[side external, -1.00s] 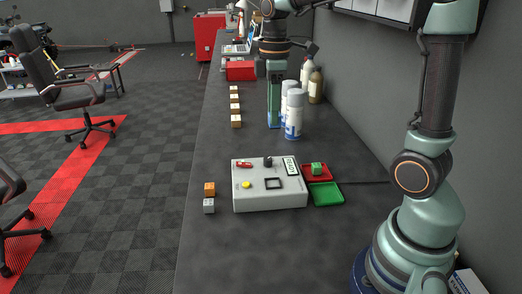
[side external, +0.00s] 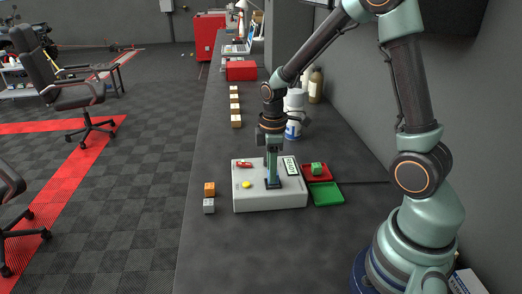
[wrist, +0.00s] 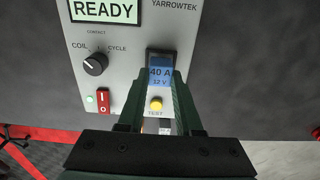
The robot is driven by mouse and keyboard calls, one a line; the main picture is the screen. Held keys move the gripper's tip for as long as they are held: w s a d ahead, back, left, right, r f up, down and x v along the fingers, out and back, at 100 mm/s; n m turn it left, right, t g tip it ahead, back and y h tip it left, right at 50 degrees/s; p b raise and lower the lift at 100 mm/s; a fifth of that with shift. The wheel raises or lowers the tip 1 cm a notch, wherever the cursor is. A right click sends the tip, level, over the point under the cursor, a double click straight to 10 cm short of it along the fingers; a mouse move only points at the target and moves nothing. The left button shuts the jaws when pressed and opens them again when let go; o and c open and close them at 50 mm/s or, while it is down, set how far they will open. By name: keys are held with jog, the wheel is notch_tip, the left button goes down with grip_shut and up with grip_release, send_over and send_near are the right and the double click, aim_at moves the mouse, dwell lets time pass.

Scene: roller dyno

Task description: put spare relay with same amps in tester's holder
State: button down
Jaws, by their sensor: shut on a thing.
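My gripper (side external: 272,180) points straight down over the white tester (side external: 244,200) and is at its square holder. In the wrist view, my gripper (wrist: 163,88) is shut on a blue relay (wrist: 160,72) marked 40 A, 12 V. The relay sits at the holder's place on the panel. The fingers and relay hide most of the holder, so I cannot tell how deep it is seated. The tester also shows in the wrist view (wrist: 120,25), with its screen (wrist: 104,10) reading READY. A green relay (side external: 316,168) lies in the red tray (side external: 328,178).
The green tray (side external: 327,195) beside the tester is empty. An orange block (side external: 209,189) and a grey block (side external: 208,206) stand at its left. Several tan blocks (side external: 236,121) line the bench behind. The front bench is clear.

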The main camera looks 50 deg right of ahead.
jog(key=shift+f, duration=0.2)
jog(key=shift+f, duration=0.1)
jog(key=c, duration=0.6)
grip_release()
notch_tip(320, 180, up, 11)
jog(key=shift+s+a+r+m+t, duration=0.95)
jog(key=shift+s+a+r+m, duration=0.3)
jog(key=shift+m, duration=0.25)
jog(key=shift+s+a+r+m+t, duration=0.9)
jog(key=shift+s+a+r+m, duration=0.1)
jog(key=shift+s+m, duration=0.45)
jog(key=shift+s+a+r+m+t, duration=0.95)
jog(key=shift+s+a+r+m, duration=0.25)
jog(key=shift+m, duration=0.35)
